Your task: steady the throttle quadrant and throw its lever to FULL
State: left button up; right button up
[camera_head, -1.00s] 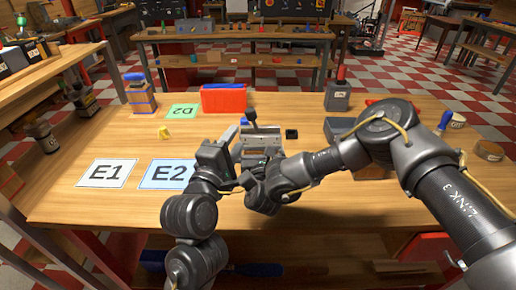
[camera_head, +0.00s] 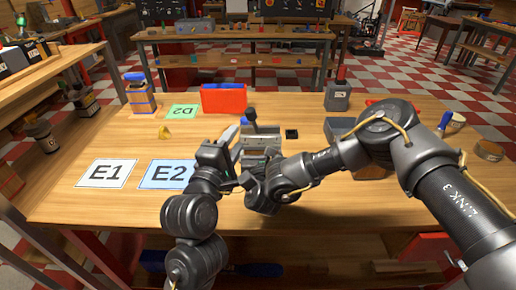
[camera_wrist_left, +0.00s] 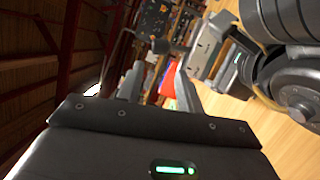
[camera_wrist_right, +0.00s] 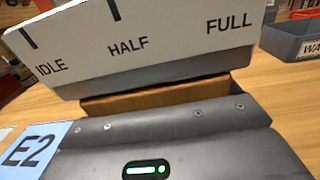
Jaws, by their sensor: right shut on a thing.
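The throttle quadrant (camera_head: 262,144) is a grey box on the table in the head view. Its lever (camera_head: 251,114) stands up with a dark knob. In the right wrist view its white scale plate (camera_wrist_right: 150,45) reads IDLE, HALF and FULL; the lever is out of that view. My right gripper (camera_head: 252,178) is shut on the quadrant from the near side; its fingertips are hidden. My left gripper (camera_head: 233,134) is open at the quadrant's left, its fingers (camera_wrist_left: 158,72) apart. In the left wrist view the knob (camera_wrist_left: 160,45) shows beyond the fingertips, apart from them.
Mats E1 (camera_head: 107,173) and E2 (camera_head: 166,174) lie left of my left arm. Behind are green mat D2 (camera_head: 182,111), a red bin (camera_head: 223,99) and a small black block (camera_head: 291,134). A grey bin (camera_head: 339,127) stands right. The table's left front is clear.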

dwell(0.4)
pick_arm(q)
jog(key=shift+o, duration=1.1)
jog(key=shift+r, duration=0.1)
jog(key=shift+o, duration=0.2)
jog(key=shift+w+r, duration=0.1)
jog(key=shift+r, duration=0.25)
jog(key=w+a+r+m+g+h, duration=0.1)
jog(key=w+a+r+m+h, duration=0.3)
jog(key=w+m, duration=0.5)
jog(key=w+a+r+m+h, duration=0.2)
jog(key=w+r+m+h, duration=0.25)
jog(key=m, duration=0.75)
jog(key=m+g+h, duration=0.3)
jog(key=m+g, duration=0.6)
jog(key=g, duration=0.3)
send_near(254, 125)
notch_tip(254, 125, up, 3)
jog(key=a, duration=0.1)
jog(key=x, duration=1.2)
jog(key=shift+w+a, duration=0.1)
jog(key=shift+w, duration=0.2)
